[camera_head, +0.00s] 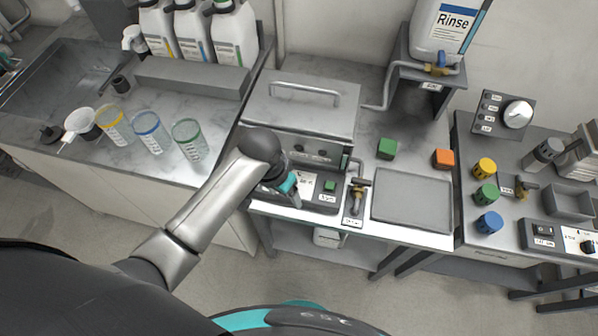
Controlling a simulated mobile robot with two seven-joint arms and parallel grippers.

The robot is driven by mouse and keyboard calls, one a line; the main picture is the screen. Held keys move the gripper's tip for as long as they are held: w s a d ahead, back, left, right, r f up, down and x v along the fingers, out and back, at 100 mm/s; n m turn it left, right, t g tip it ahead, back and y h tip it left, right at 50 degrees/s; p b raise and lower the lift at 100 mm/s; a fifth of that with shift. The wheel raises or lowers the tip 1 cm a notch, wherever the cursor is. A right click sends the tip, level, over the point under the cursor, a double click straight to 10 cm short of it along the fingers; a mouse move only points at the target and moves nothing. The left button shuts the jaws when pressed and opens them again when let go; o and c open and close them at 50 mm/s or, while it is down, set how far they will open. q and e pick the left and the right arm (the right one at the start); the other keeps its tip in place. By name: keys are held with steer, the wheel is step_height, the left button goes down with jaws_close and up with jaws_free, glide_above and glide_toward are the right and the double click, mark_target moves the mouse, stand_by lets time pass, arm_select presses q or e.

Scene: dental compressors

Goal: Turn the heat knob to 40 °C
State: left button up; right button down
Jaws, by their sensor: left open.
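A grey metal unit with a lid and handle (302,108) stands at the middle of the counter. Its front control panel (312,190) has a white label area and a green button (330,186). My left gripper (294,198) is in front of this panel's left part and hides some of it. It is open, with nothing seen between its fingers. I cannot tell whether it touches anything. No heat knob or 40 °C mark is readable here. A large white dial (518,114) is on a box at the back right, and a dark knob (587,246) is on the far-right panel. My right gripper is not in view.
A brass-and-grey valve (357,195) stands just right of the panel. A grey tray (412,198), a green cube (387,148) and an orange cube (443,158) are further right. Beakers (188,138) stand left of my arm. A Rinse container (445,30) is on a raised stand.

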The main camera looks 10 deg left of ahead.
arm_select(q)
steer(key=w+r+m+g+y+p, duration=0.15)
steer(key=w+r, duration=0.35)
steer(key=r, duration=0.7)
steer(key=shift+m, duration=0.25)
steer(key=f, duration=0.5)
steer(key=f+b, duration=0.1)
steer(key=f, duration=0.3)
steer(key=f+b, duration=0.1)
steer(key=f, duration=0.4)
steer(key=shift+w+a+f, duration=0.15)
steer(key=shift+a+f, duration=0.1)
steer(key=shift+f, duration=0.1)
steer(key=shift+c, duration=0.2)
jaws_close()
